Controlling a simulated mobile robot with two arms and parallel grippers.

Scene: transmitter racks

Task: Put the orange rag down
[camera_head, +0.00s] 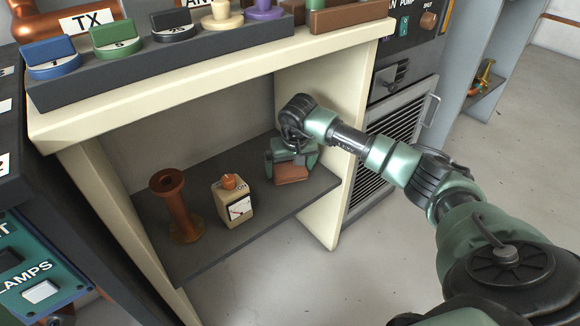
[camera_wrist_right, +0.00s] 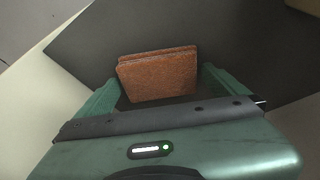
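The orange rag (camera_head: 292,173) is a folded, rusty-orange block under my right gripper (camera_head: 291,160), over the right part of the dark shelf (camera_head: 245,240) in the cream desk. In the right wrist view the rag (camera_wrist_right: 158,75) sits between the two green fingers of my right gripper (camera_wrist_right: 160,88), which meet it on both sides. The gripper looks shut on it. The rag is at or just above the shelf surface; I cannot tell whether it touches. My left gripper is not in view.
A copper spool-shaped piece (camera_head: 178,205) and a small cream meter box with an orange knob (camera_head: 234,203) stand left of the rag. The desk's cream side panel (camera_head: 325,200) is close on the right. The desk top with coloured knobs (camera_head: 115,38) overhangs the shelf.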

